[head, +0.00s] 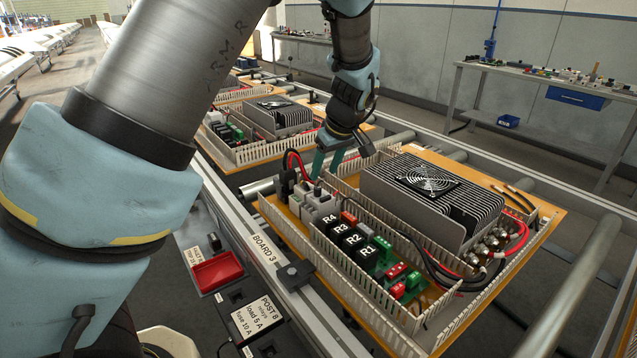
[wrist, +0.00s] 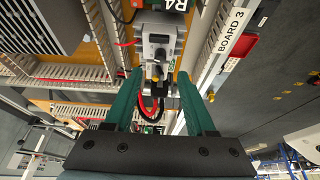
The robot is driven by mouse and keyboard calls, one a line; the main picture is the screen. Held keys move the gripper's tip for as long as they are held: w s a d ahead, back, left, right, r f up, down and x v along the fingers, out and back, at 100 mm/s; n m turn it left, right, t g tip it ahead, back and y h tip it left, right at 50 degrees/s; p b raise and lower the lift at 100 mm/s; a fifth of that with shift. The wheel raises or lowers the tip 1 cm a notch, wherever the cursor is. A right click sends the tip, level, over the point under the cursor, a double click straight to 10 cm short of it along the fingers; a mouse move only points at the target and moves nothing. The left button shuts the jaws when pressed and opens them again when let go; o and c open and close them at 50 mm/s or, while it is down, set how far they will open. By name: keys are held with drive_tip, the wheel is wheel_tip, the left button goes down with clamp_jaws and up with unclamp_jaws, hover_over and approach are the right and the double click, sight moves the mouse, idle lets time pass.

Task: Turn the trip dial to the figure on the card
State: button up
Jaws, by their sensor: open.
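The card (head: 258,318) lies at the front of the bench and reads "POST 8", "relays", "load 5 A", "fuse 10 A". A grey module (head: 312,208) stands at the left end of the component row on the board.
Black and red wires (wrist: 152,108) loop up beside the module. White slotted duct walls (head: 345,192) and a finned heatsink with a fan (head: 430,190) stand close by. Relays R1 to R4 (head: 350,237) sit along the row. A red tray (head: 217,271) is at the bench front.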

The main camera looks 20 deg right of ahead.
sight(318, 188)
drive_tip(key=p+x, duration=0.1)
drive_tip(key=x, duration=0.5)
drive_tip(key=shift+w+f, duration=0.1)
drive_tip(key=shift+f, duration=0.25)
clamp_jaws()
